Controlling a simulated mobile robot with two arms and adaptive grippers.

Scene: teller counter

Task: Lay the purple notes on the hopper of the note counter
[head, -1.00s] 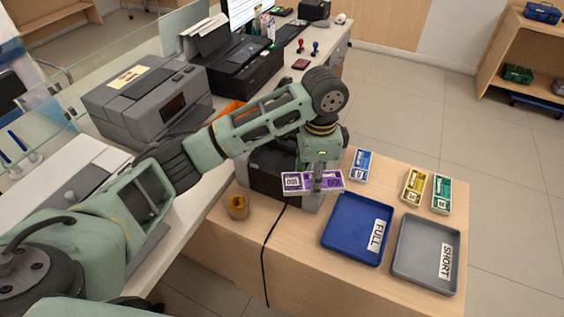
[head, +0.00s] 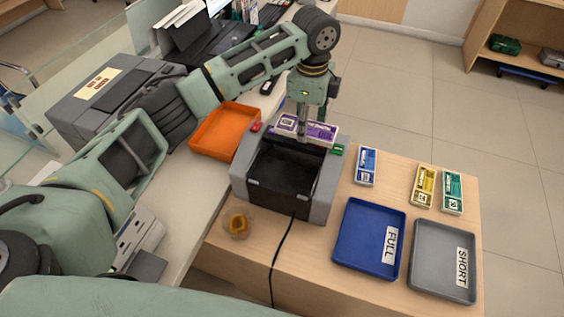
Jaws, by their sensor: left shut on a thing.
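The purple notes (head: 322,132) are a flat banded bundle at the back top of the note counter, crosswise to it. My left gripper (head: 303,136) points down and is shut on the purple notes near their middle. The note counter (head: 322,190) is a grey machine with a dark open front, standing on the wooden table. The notes are over its hopper area at the top rear; whether they touch it I cannot tell. My right gripper is out of view.
A blue FULL tray (head: 352,258) and a grey SHORT tray (head: 428,285) lie at the right. Blue notes (head: 366,166), yellow notes (head: 424,186) and green notes (head: 452,192) lie behind them. An orange tray (head: 208,151) is left of the counter. A small amber-filled cup (head: 238,223) and a black cable (head: 281,250) are in front.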

